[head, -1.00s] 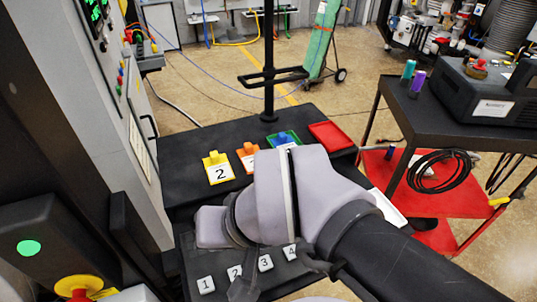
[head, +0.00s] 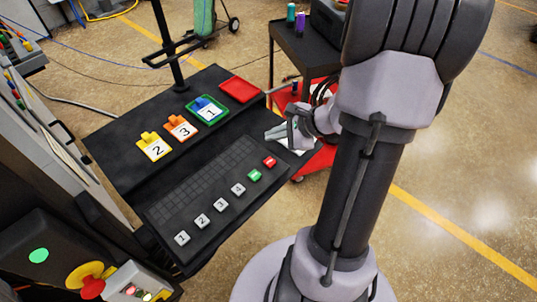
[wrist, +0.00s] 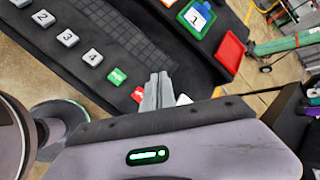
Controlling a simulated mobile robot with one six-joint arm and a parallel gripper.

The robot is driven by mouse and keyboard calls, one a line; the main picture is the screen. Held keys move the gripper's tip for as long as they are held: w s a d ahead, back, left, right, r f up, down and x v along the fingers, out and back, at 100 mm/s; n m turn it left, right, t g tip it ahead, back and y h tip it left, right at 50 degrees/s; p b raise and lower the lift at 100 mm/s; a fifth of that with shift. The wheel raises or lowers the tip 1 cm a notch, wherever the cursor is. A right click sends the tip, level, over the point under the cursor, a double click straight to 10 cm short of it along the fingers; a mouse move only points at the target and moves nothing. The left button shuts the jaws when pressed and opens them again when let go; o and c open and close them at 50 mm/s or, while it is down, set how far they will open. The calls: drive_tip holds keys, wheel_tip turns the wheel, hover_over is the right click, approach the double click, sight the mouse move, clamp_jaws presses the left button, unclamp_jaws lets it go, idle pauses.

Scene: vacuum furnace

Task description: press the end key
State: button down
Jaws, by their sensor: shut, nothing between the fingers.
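A row of keys runs along the front of the black keyboard panel (head: 165,212). White number keys come first, then a green key (head: 255,175) and a red key (head: 270,161) at the right end. The labels on the green and red keys are too small to read. In the wrist view the green key (wrist: 117,76) is clear, and the red key (wrist: 138,94) is partly hidden behind my fingers. My gripper (head: 268,134) is shut and empty. In the head view it appears just beyond the red key, near the panel's right edge; its height above is unclear.
Behind the keys stand yellow tag 2 (head: 154,147), orange tag 3 (head: 180,127), blue tag 1 (head: 208,110) in a green tray, and a red tray (head: 240,89). A black-topped cart (head: 300,55) stands to the right.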

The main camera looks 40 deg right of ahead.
sight(273, 163)
drive_tip(key=shift+f, duration=0.15)
wheel_tip(273, 163, down, 8)
drive_tip(key=b, duration=0.6)
drive_tip(key=shift+f+b, duration=0.2)
drive_tip(key=shift+b, duration=0.2)
drive_tip(key=shift+f, duration=0.1)
idle(1.5)
drive_tip(key=shift+a+f+b, duration=0.1)
drive_tip(key=shift+f+b, duration=0.3)
drive_tip(key=shift+b, duration=0.35)
drive_tip(key=shift+f+b, duration=0.45)
drive_tip(key=shift+b, duration=0.1)
drive_tip(key=shift+r, duration=0.1)
idle(0.5)
drive_tip(key=shift+r+p, duration=0.6)
drive_tip(key=shift+r, duration=0.25)
